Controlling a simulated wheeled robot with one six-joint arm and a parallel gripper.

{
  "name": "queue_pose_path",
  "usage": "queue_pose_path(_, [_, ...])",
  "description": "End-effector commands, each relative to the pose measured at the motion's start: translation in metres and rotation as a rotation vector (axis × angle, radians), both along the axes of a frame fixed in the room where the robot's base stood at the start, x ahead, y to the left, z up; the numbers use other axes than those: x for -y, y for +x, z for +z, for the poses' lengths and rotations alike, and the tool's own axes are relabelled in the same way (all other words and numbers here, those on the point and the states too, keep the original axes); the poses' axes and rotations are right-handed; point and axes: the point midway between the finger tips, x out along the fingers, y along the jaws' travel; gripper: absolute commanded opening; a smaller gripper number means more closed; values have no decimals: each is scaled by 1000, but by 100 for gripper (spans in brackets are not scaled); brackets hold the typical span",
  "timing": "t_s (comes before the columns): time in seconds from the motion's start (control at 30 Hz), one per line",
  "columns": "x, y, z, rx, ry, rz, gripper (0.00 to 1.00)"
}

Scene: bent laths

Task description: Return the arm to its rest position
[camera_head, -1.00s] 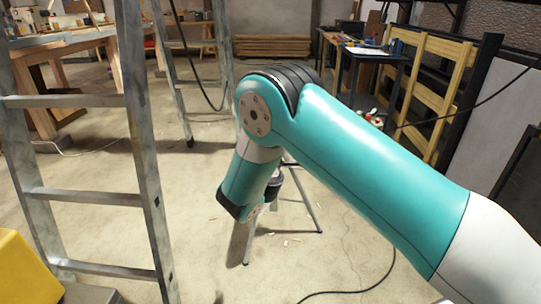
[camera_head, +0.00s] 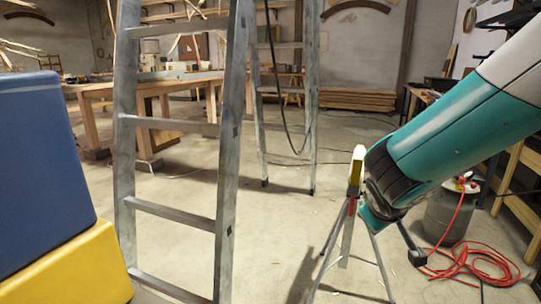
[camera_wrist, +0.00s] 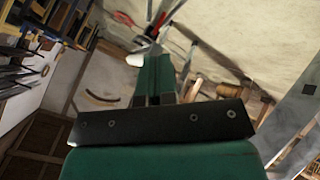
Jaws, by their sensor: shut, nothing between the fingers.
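My arm (camera_head: 450,135) reaches in from the upper right of the head view as a teal link, slanting down to a dark joint. The parts beyond that joint are mostly hidden behind it, so I cannot make out my gripper there. In the wrist view my gripper (camera_wrist: 154,90) shows beyond a black bolted plate. Its fingers are together with nothing between them, and it appears clear of any surface.
A metal stepladder (camera_head: 228,170) stands left of centre. A tripod with a yellow top (camera_head: 356,165) stands close by the arm's joint. Blue (camera_head: 45,170) and yellow (camera_head: 70,268) boxes fill the left edge. A red hose (camera_head: 470,262) lies beside a grey canister (camera_head: 447,215).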

Motion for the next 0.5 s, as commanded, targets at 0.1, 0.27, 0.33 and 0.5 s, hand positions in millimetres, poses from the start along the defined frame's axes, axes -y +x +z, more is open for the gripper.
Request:
queue_pose_path(0.1, [-29,-68,13,-190,265,21,0])
queue_pose_path(0.27, [-66,-158,33,-420,479,124,0])
queue_pose_path(0.33, [-77,-192,42,-500,530,175,0])
queue_pose_path(0.5, [-93,-268,61,-661,600,310,0])
